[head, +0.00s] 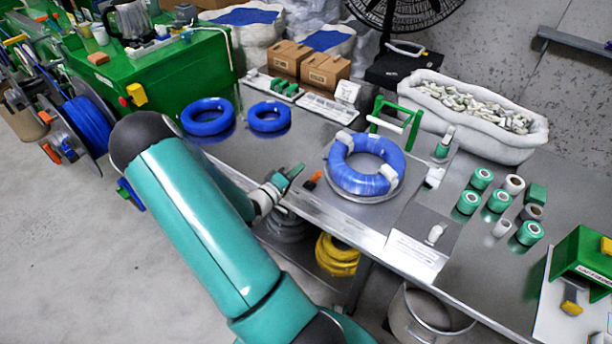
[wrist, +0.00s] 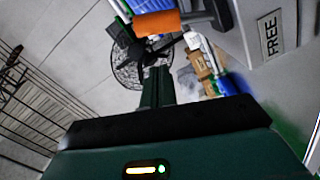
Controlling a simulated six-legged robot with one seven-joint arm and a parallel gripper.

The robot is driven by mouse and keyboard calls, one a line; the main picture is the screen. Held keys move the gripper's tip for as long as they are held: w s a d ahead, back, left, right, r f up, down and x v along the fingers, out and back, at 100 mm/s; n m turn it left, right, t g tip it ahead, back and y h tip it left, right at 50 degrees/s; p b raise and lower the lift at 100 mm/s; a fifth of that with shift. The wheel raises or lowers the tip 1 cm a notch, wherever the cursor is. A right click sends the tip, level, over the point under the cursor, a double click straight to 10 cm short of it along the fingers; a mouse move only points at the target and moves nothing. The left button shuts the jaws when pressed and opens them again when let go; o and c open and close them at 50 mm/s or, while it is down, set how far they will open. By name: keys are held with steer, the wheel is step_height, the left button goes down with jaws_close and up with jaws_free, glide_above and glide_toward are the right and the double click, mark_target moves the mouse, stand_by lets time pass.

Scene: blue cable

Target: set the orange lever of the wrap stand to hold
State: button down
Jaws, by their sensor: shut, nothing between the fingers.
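The orange lever (wrist: 158,23) shows at the top of the wrist view, with a dark bar running right from its orange grip. Beside it is a grey panel marked FREE (wrist: 270,35); no HOLD mark is readable. In the head view a small orange-and-black piece (head: 312,181), apparently this lever, sits left of the wrapped blue cable coil (head: 366,165). My gripper (head: 290,172) is just left of it, above the table's front edge. In the wrist view its dark green fingers (wrist: 157,80) are shut and empty, below the orange grip, with no clear contact. The lever's exact setting cannot be told.
Two loose blue coils (head: 207,117) lie behind my gripper. A green frame (head: 395,122) with a white roller stands behind the wrapped coil. Green and white rolls (head: 499,200) stand at the right. The metal table's front edge (head: 335,212) is close to my gripper.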

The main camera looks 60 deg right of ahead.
steer(key=v, duration=1)
steer(key=shift+w+r, duration=0.15)
steer(key=shift+w, duration=0.2)
steer(key=s+a+r+n+t+y, duration=0.1)
steer(key=a+r+n+t+y, duration=0.2)
steer(key=a+r+y, duration=0.5)
steer(key=s+a+r+n+t+y, duration=0.2)
steer(key=a+r+t+y, duration=0.4)
steer(key=a+r, duration=1.2)
steer(key=a+n+y, duration=0.1)
steer(key=a+y, duration=0.2)
steer(key=a, duration=0.7)
steer(key=shift+r, duration=0.15)
